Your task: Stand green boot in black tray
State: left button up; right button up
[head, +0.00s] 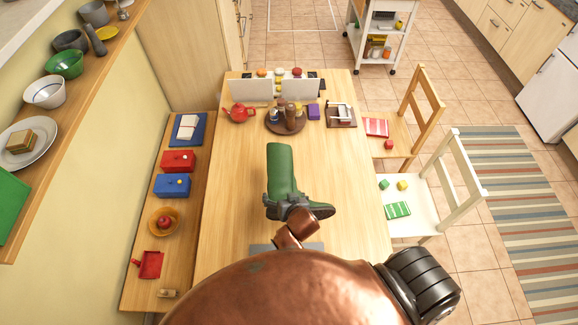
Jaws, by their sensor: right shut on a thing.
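The green boot (281,172) is above the wooden table's middle, its shaft pointing to the far end and its dark foot to the right. My right gripper (292,206) is shut on the boot near the ankle. My copper arm comes up from the bottom of the picture and hides the near end of the table. I cannot clearly make out the black tray. A dark flat edge (313,75) shows behind two white panels at the table's far end, but I cannot tell what it is. My left gripper is out of view.
A round brown tray (272,126) with jars, a red teapot (239,113) and a brown square tray (341,122) stand toward the far end. A grey flat thing (260,247) lies partly under my arm. The bench (185,215) on the left and chairs on the right hold objects.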

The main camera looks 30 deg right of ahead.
jog(key=w+d+f, duration=0.1)
jog(key=w, duration=0.1)
jog(key=w+d+f, duration=0.1)
jog(key=w, duration=0.1)
jog(key=w+d+f, duration=0.1)
jog(key=w+d, duration=0.1)
jog(key=w, duration=0.1)
jog(key=w+d+f, duration=0.1)
jog(key=f, duration=0.1)
jog(key=w+d+f, duration=0.1)
jog(key=w+f, duration=0.2)
jog(key=f, duration=0.1)
jog(key=shift+w+d+f, duration=0.3)
jog(key=shift+w+d, duration=0.1)
jog(key=shift+s+a+f, duration=0.1)
jog(key=shift+f, duration=1.35)
jog(key=shift+f, duration=0.1)
jog(key=o, duration=1.2)
jog(key=shift+f, duration=0.15)
jog(key=o, duration=0.4)
